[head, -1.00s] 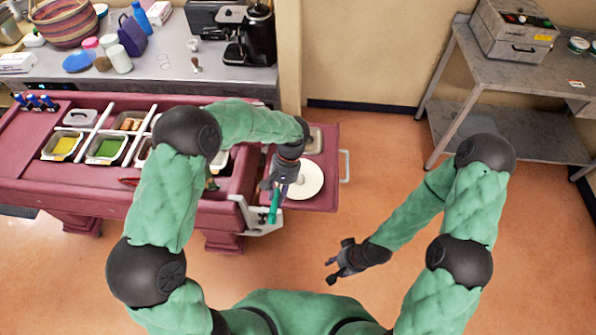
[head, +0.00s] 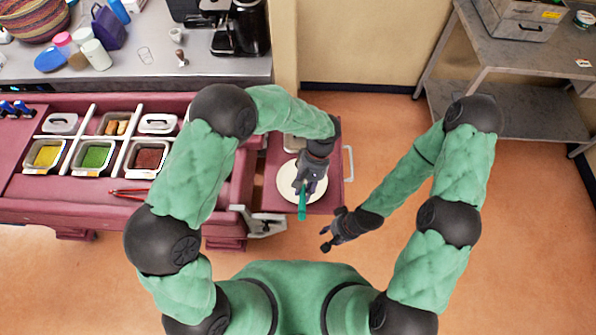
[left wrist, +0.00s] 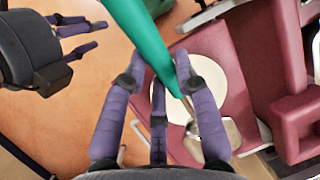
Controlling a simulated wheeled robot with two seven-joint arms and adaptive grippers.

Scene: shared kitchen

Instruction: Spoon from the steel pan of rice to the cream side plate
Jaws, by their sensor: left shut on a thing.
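My left gripper (head: 303,184) is shut on a spoon with a teal handle (head: 302,206), above the cream side plate (head: 284,181). In the left wrist view the teal handle (left wrist: 150,38) runs between the fingers, and a metal end (left wrist: 231,134) shows partly behind one finger, over the edge of the plate (left wrist: 215,76). I cannot tell whether it carries rice. The plate lies on the maroon side shelf. I cannot make out the steel pan of rice; my left arm covers part of the counter. My right gripper (head: 328,238) is open and empty, over the floor right of the shelf.
The maroon counter holds pans of yellow (head: 45,156), green (head: 95,156) and dark brown food (head: 147,158). Red tongs (head: 128,193) lie at its front. A steel table (head: 500,90) stands at the back right. The floor between is clear.

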